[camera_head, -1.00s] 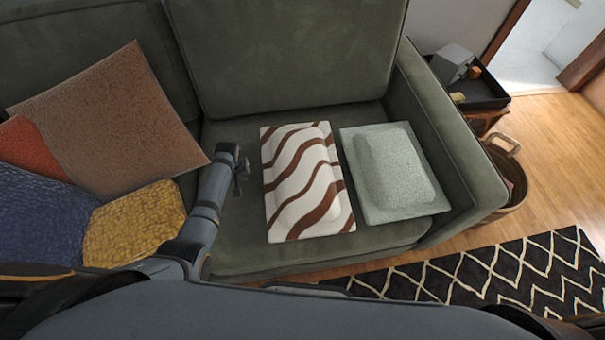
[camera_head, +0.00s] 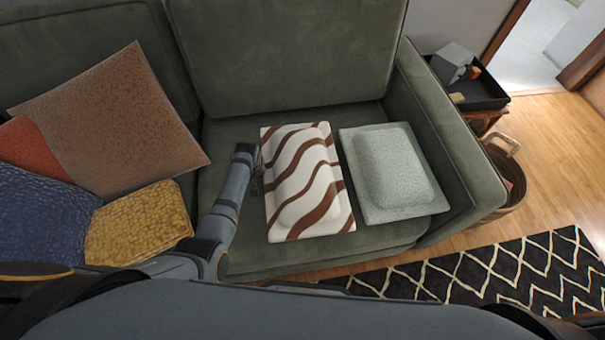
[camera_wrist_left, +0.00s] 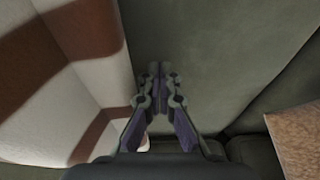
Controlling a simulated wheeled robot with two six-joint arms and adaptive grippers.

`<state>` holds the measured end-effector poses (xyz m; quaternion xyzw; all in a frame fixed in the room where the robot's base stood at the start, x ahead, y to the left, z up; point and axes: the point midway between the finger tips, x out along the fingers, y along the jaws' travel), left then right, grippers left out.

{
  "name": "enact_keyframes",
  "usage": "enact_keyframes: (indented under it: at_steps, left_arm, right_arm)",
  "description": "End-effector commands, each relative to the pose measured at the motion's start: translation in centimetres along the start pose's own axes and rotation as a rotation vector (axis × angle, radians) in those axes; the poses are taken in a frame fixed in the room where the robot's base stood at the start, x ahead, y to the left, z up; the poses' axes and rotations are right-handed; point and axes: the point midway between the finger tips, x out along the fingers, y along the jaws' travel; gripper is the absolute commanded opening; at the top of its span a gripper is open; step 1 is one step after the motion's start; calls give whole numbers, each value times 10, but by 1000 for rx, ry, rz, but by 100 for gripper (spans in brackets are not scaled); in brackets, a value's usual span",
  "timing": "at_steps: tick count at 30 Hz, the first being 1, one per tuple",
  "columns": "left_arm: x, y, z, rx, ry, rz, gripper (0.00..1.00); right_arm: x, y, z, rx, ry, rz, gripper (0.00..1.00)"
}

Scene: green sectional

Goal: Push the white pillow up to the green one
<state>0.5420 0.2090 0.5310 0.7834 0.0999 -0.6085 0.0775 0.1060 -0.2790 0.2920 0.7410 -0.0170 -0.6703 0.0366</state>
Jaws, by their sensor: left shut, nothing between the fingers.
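The white pillow (camera_head: 313,180) with wavy brown stripes lies flat on the green sofa seat. The pale green pillow (camera_head: 395,170) lies flat to its right, with a narrow strip of seat showing between them. My left gripper (camera_head: 257,176) is at the white pillow's left edge, low over the seat. In the left wrist view its fingers (camera_wrist_left: 158,85) are shut and empty, with the white pillow (camera_wrist_left: 50,85) close on the left. I cannot tell whether they touch. My right gripper is not in view.
The sofa armrest (camera_head: 445,140) rises right of the green pillow. A brown cushion (camera_head: 110,125), a yellow cushion (camera_head: 137,222) and a blue cushion (camera_head: 45,218) crowd the left side. The sofa backrest (camera_head: 285,55) stands behind. Some bare seat lies left of my arm.

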Motion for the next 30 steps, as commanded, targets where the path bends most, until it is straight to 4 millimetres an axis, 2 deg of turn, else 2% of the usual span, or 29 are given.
enact_keyframes:
  at_steps: [5,15,26,30]
  left_arm:
    - [-1,-6,-1,-1,0,-1,0]
    - [1,-42,-7,0,0,-2,0]
    - [1,-45,-8,0,0,1,0]
    - [-9,-45,-10,0,0,0,0]
  right_arm:
    - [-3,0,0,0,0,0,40]
    - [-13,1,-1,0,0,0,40]
    - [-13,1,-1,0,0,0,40]
    - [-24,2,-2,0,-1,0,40]
